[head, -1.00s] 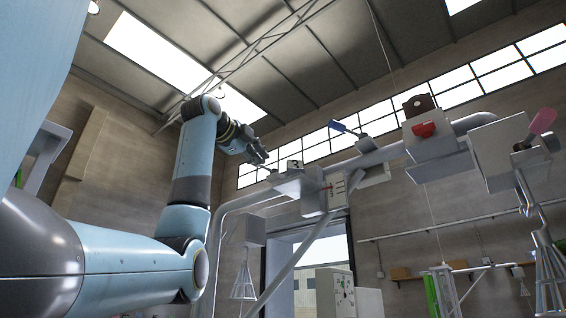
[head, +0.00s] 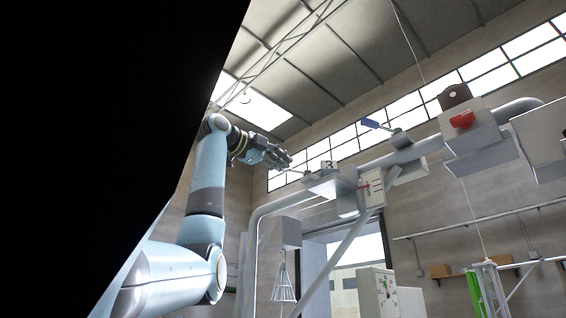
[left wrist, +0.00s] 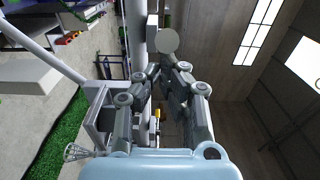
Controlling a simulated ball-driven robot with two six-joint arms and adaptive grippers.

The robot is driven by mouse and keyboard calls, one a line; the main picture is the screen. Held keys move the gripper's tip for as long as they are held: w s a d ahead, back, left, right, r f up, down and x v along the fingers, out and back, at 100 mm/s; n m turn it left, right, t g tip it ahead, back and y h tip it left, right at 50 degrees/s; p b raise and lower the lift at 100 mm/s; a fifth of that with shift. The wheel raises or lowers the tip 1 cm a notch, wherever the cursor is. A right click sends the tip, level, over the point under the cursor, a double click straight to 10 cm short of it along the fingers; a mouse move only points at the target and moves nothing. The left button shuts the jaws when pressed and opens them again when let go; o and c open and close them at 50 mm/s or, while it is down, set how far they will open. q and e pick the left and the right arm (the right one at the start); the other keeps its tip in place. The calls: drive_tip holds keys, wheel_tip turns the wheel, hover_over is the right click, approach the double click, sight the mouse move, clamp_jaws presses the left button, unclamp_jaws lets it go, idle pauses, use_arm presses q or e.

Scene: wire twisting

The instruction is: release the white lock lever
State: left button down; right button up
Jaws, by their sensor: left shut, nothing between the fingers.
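My left gripper (head: 287,161) is up beside the left end of a raised grey pipe, with its fingers shut and empty. A grey box (head: 330,184) is on the pipe just right of the fingers. A thin pale lever (head: 293,172) sticks out from this box toward the fingertips; I cannot tell for sure that it is the white lock lever or whether it is touched. In the left wrist view the gripper (left wrist: 168,72) points up the picture, with a pale round disc (left wrist: 167,41) just beyond the tips. My right gripper is not in view.
The pipe (head: 410,151) also carries a white gauge panel (head: 372,188), a blue lever (head: 377,125) and a box with a red knob (head: 462,119). A grey box with a wire cage (head: 284,272) hangs below. Blackness covers the left of the head view.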

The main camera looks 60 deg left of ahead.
use_arm(q)
drive_tip(key=shift+s, duration=0.1)
drive_tip(key=v, duration=1.1)
drive_tip(key=shift+s, duration=0.4)
